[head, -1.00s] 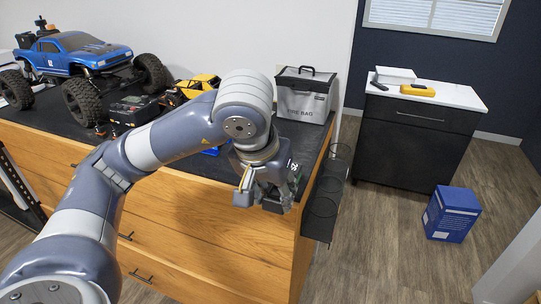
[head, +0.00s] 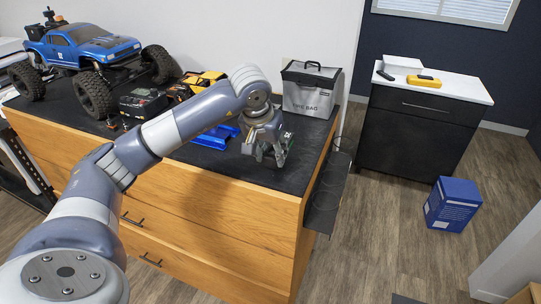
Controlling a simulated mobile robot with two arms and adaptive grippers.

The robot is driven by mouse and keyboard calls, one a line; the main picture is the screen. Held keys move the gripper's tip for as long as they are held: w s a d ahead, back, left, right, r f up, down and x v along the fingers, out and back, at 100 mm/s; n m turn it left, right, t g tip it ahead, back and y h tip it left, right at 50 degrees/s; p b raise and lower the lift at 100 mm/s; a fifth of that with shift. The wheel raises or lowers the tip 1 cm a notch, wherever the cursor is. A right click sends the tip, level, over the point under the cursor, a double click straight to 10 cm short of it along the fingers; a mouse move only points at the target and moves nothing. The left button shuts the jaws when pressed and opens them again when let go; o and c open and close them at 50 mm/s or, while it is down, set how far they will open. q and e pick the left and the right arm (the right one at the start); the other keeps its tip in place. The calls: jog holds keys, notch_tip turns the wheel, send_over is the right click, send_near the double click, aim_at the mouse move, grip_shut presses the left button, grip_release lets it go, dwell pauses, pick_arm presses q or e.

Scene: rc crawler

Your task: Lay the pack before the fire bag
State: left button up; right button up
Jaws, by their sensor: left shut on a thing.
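The fire bag (head: 308,99) is a grey box-like bag with a black top edge and handle. It stands upright at the back right of the dark bench top. My left gripper (head: 267,155) points down in front of the bag, at the bench top's right part. It is shut on the pack (head: 287,143), a small dark block with some green on it, mostly hidden by the fingers. The pack is apart from the bag. I cannot tell if it touches the bench top. My right gripper is out of view.
A blue tray (head: 214,137) lies left of my gripper. A dark rack with rings (head: 328,190) hangs on the bench's right side. The front bench top is clear.

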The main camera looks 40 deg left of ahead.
pick_arm(q)
jog(key=shift+f+p, duration=0.4)
jog(key=shift+f, duration=0.75)
jog(key=shift+f, duration=0.15)
jog(key=o, duration=1.3)
jog(key=shift+s, duration=0.1)
